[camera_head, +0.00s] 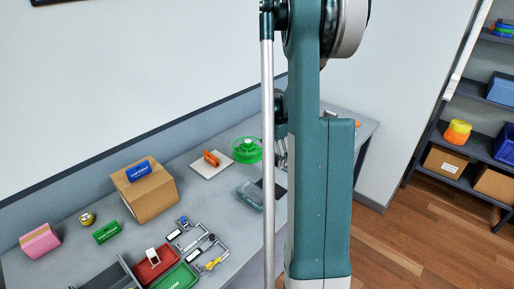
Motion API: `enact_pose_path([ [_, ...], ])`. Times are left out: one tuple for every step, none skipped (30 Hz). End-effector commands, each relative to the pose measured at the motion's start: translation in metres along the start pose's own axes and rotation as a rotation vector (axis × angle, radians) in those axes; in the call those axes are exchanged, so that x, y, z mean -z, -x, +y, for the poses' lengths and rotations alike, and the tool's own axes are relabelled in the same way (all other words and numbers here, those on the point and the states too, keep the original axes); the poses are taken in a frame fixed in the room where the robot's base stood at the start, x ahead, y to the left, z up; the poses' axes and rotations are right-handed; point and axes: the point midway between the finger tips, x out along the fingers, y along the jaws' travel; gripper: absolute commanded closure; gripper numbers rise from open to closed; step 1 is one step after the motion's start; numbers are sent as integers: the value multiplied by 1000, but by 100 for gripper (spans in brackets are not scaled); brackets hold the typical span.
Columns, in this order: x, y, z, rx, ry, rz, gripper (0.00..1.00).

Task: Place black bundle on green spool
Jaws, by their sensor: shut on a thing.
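The green spool (247,149) lies flat on the grey table near its back edge, just left of my arm's thin silver rod. My gripper (281,158) shows only in part, between that rod and my large teal arm link. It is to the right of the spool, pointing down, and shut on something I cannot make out. I cannot clearly see the black bundle; my arm hides much of this area. A dark flat patch (280,191) shows on the table below the gripper, partly covered by my arm.
A white pad with an orange tool (211,158) lies left of the spool. A grey translucent case (250,195) lies in front of it. Further left stand a cardboard box (150,197) and a pink block (40,242). Red and green trays (155,265) and small tools crowd the front.

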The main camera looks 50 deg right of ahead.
Motion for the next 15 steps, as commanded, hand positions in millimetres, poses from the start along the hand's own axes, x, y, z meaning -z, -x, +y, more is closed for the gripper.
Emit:
enact_pose_path([
  [-2,4,8,-1,5,-2,39],
  [-3,6,13,-1,9,-4,39],
  [-4,9,21,-2,14,-6,39],
  [-5,12,28,-2,19,-8,39],
  [-6,15,35,-3,24,-10,39],
  [-8,19,45,-4,30,-13,39],
  [-10,22,53,-4,35,-16,39],
  [-11,25,62,-5,41,-19,39],
  [-13,30,74,-6,49,-22,39],
  [-14,33,83,-6,55,-25,39],
  [-15,37,92,-7,61,-28,39],
  [-16,42,105,-8,69,-32,39],
  [-17,45,114,-9,75,-35,39],
  [-18,49,124,-10,82,-37,39],
  [-18,53,136,-11,91,-41,39],
])
